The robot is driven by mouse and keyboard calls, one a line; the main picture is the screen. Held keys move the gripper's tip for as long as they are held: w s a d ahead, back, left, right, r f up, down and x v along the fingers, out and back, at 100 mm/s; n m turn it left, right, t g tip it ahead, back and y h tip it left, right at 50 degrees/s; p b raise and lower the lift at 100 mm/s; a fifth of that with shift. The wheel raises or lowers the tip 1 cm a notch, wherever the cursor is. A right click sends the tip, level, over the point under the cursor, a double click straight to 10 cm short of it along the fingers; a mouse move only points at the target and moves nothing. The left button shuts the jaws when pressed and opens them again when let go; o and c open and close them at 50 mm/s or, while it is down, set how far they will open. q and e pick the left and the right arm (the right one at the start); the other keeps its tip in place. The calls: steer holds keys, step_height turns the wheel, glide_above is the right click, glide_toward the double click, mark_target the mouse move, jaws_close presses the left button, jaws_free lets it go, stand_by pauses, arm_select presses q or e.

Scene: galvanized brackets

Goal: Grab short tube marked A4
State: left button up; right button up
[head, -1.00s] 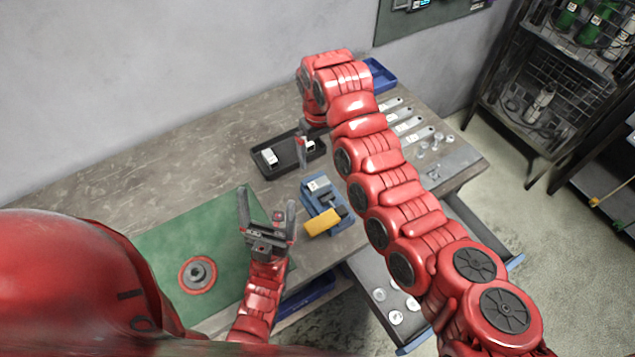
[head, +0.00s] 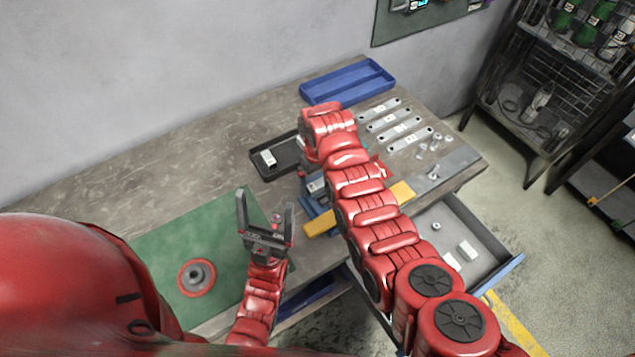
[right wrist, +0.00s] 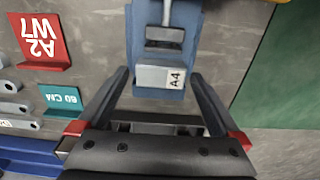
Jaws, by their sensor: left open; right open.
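The short tube marked A4 (right wrist: 160,77) is a grey block with a white A4 label. In the right wrist view it sits at the jaws of a blue vise (right wrist: 192,30). My right gripper (right wrist: 160,78) is open, with one finger on each side of the tube's end; I cannot tell whether they touch it. In the head view the vise (head: 318,205) and tube are partly hidden by my right arm, which also hides most of that gripper. My left gripper (head: 265,212) is open and empty above the green mat (head: 165,245).
A black tray (head: 262,174) holds a white-labelled piece. A yellow bar (head: 400,193) crosses by the vise. Behind are a blue tray (head: 345,82) and several flat brackets (head: 395,122). An open drawer (head: 490,262) juts out at right. Red (right wrist: 42,40) and teal (right wrist: 60,100) signs stand nearby.

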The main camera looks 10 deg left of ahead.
steer(key=shift+f, duration=0.65)
steer(key=c, duration=1.3)
steer(key=shift+r, duration=0.1)
